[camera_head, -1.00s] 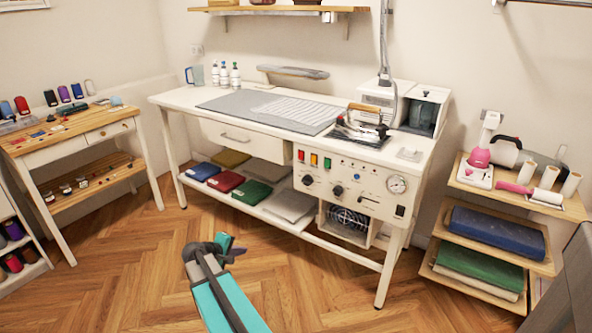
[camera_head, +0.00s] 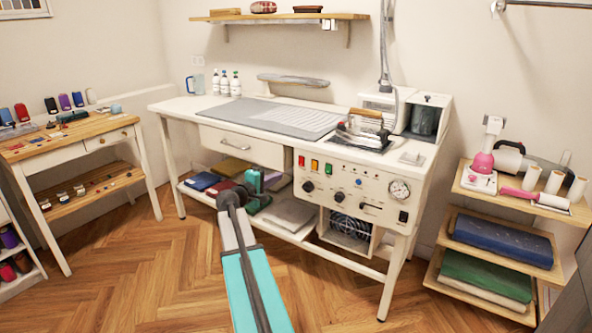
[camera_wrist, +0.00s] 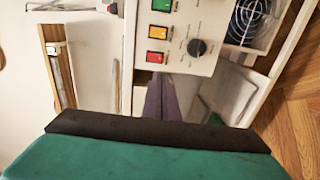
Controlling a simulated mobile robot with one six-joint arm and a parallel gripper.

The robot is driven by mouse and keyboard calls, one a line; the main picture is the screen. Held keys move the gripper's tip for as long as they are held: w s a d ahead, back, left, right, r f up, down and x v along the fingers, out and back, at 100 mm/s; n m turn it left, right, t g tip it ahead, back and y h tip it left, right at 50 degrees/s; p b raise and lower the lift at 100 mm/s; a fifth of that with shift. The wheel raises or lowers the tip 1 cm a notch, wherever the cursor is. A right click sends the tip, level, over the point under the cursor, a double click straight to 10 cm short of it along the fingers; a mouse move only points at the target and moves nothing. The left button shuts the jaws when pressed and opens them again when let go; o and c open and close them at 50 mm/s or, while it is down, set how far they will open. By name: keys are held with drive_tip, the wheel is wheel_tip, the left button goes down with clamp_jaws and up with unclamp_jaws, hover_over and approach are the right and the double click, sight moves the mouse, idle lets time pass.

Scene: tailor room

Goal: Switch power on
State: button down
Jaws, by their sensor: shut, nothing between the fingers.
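The white control panel (camera_head: 350,185) is on the front of the ironing workbench. It carries a red (camera_head: 301,160), an orange (camera_head: 314,164) and a green rectangular switch or lamp (camera_head: 328,168), dark knobs, a round gauge (camera_head: 399,190) and a black switch (camera_head: 403,216) at lower right. Labels are too small to read. The wrist view shows the red (camera_wrist: 156,57), orange (camera_wrist: 160,32) and green units (camera_wrist: 162,5) and a knob (camera_wrist: 197,47), turned sideways. My gripper (camera_head: 256,180) is shut and empty, left of the panel in the picture; no contact with it shows.
Folded cloths (camera_head: 226,167) lie on the bench's lower shelf behind my gripper. An iron (camera_head: 362,130) stands on the benchtop (camera_head: 230,102). A fan unit (camera_head: 349,226) sits below the panel. A side shelf (camera_head: 520,203) stands at right. The floor in front is clear.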

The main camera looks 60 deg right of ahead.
sight(301, 165)
drive_tip(key=shift+d, duration=0.1)
drive_tip(key=d, duration=0.4)
drive_tip(key=d+f, duration=0.1)
drive_tip(key=d, duration=0.8)
drive_tip(key=shift+d+f+b, duration=0.2)
drive_tip(key=shift+f+b, duration=0.1)
drive_tip(key=shift+f, duration=0.05)
drive_tip(key=shift+d, duration=0.15)
drive_tip(key=shift+s+d+f, duration=0.1)
drive_tip(key=shift+s, duration=0.05)
drive_tip(key=shift+s+d+b, duration=0.1)
drive_tip(key=shift+s+b, duration=0.05)
drive_tip(key=shift+b, duration=0.2)
drive_tip(key=shift+w, duration=0.2)
drive_tip(key=shift+a, duration=0.2)
